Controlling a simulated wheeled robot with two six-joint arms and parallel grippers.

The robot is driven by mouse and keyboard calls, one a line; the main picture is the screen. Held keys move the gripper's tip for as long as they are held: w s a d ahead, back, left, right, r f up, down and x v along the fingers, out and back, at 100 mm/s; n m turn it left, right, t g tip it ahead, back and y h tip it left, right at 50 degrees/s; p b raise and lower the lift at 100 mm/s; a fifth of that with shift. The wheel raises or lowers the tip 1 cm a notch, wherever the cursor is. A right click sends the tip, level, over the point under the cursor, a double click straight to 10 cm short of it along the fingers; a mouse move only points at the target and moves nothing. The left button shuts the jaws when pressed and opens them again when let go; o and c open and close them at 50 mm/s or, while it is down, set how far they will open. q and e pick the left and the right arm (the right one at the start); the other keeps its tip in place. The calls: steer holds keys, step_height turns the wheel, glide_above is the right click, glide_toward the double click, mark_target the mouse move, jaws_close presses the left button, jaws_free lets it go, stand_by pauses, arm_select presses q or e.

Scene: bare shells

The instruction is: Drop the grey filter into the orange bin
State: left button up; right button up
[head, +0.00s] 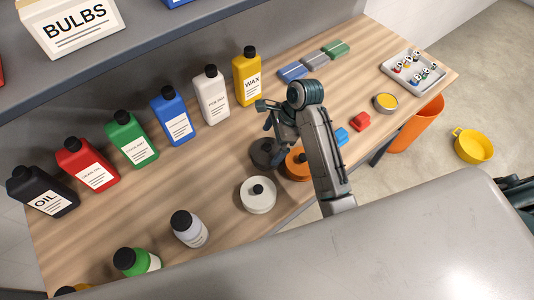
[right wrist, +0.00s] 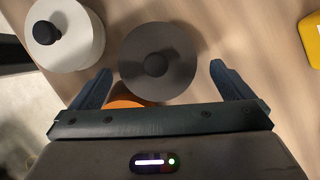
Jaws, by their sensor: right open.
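The grey filter (head: 264,154) is a dark round piece with a knob on top, lying on the wooden workbench (head: 215,160). In the right wrist view the grey filter (right wrist: 158,50) lies ahead, between the lines of the two open fingers. My right gripper (head: 270,125) is open and empty, above and close to the filter. It also shows in the right wrist view (right wrist: 160,78). The orange bin (head: 418,128) stands on the floor past the bench's right edge, partly hidden by the bench. My left gripper is not in view.
A white filter (head: 258,196) and an orange filter (head: 297,164) lie close to the grey one. Several bottles line the back, including a yellow wax bottle (head: 247,77). A tray (head: 414,68) and a yellow tin (head: 385,102) sit near the right end. A yellow pot (head: 473,146) is on the floor.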

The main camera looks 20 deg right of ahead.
mark_target(267, 152)
steer(key=shift+a+f+p, duration=0.2)
steer(key=shift+f+p, duration=0.15)
steer(key=shift+f, duration=0.05)
steer(key=x, duration=0.1)
steer(key=p+x, duration=0.1)
steer(key=x, duration=0.1)
steer(key=shift+s+f+p, duration=0.15)
steer(key=shift+s+p, duration=0.15)
steer(key=shift+p, duration=0.05)
steer(key=shift+a+f, duration=0.15)
steer(key=shift+f, duration=0.15)
steer(key=shift+w+f, duration=0.15)
steer(key=shift+f, duration=0.1)
steer(key=shift+r, duration=0.1)
steer(key=c, duration=0.8)
steer(key=shift+o, duration=0.2)
